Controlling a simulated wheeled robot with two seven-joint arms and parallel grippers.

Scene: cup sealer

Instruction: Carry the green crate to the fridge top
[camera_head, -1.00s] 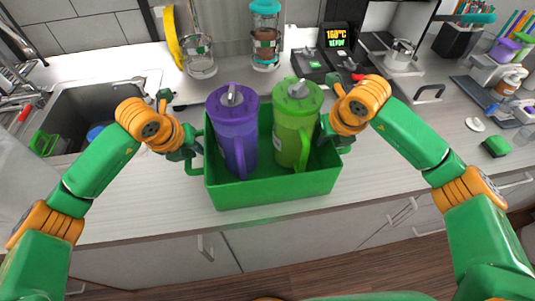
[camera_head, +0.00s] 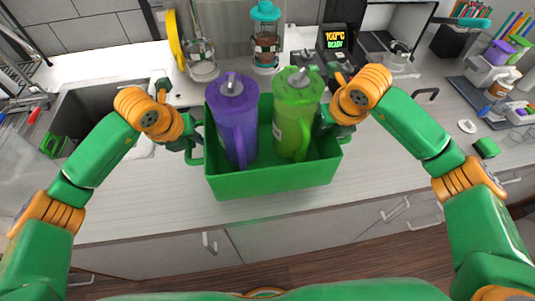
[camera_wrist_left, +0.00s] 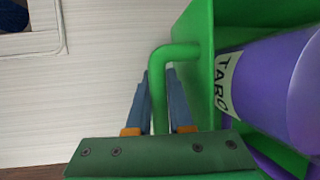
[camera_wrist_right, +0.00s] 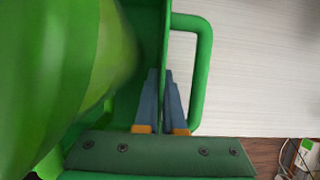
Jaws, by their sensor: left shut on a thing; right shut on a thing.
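The green crate (camera_head: 275,178) is in the middle of the head view, in front of me over the counter. It holds a purple canister (camera_head: 236,120) at left and a green canister (camera_head: 295,125) at right, both with grey-tipped lids. My left gripper (camera_head: 190,148) is shut on the crate's left handle (camera_wrist_left: 158,90), one finger on each side of the bar. My right gripper (camera_head: 327,122) is at the crate's right side. Its fingers straddle the right side wall (camera_wrist_right: 166,45), beside the right handle (camera_wrist_right: 201,75). The crate's underside is hidden. I cannot make out a fridge.
A sink (camera_head: 85,115) is at the left. A clear dispenser with a teal lid (camera_head: 265,38) and a device with a lit display (camera_head: 338,37) stand behind the crate. Boxes and a green block (camera_head: 486,148) are at the right. The counter's front strip (camera_head: 290,206) is clear.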

